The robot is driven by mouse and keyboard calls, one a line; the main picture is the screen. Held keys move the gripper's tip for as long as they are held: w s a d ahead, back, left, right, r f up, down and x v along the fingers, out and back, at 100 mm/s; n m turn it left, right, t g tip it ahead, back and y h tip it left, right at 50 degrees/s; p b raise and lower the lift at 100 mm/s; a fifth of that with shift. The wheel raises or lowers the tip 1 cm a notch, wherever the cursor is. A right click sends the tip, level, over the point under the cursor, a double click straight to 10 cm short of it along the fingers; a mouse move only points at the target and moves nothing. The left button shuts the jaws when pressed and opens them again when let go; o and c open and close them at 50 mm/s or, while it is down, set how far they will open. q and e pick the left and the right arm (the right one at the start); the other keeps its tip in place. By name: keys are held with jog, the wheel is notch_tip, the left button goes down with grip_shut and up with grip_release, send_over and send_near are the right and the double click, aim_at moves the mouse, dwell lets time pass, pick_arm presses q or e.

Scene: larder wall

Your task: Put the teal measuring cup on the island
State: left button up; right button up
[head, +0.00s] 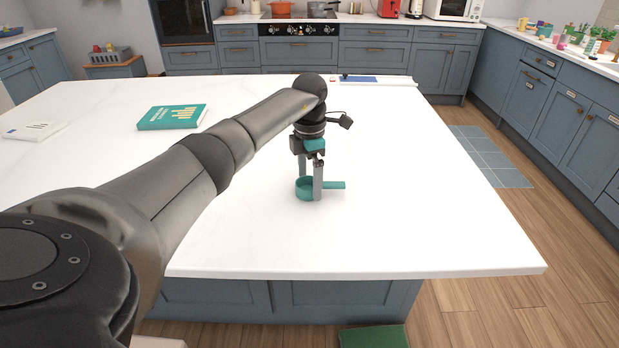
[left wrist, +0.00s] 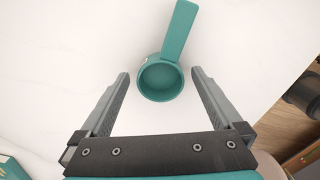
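The teal measuring cup (head: 303,192) stands upright on the white top of the island (head: 400,200), its handle pointing right in the head view. My left gripper (head: 310,188) points down at the cup with its fingers apart. In the left wrist view, the cup (left wrist: 160,82) lies between the tips of the open left gripper (left wrist: 160,73), with a visible gap on each side, and its handle points away from the palm. The cup looks empty. In the head view a finger hides part of the cup. My right gripper is not in view.
A teal book (head: 172,117) lies on the island to the left, with a white item (head: 35,130) farther left. A blue-and-white board (head: 372,80) lies at the far edge. The island top around the cup is clear. A green mat (head: 374,337) lies on the floor in front.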

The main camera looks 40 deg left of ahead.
pick_arm(q)
notch_tip(320, 180, up, 12)
jog(key=p, duration=0.2)
jog(key=shift+r, duration=0.15)
dwell(0.5)
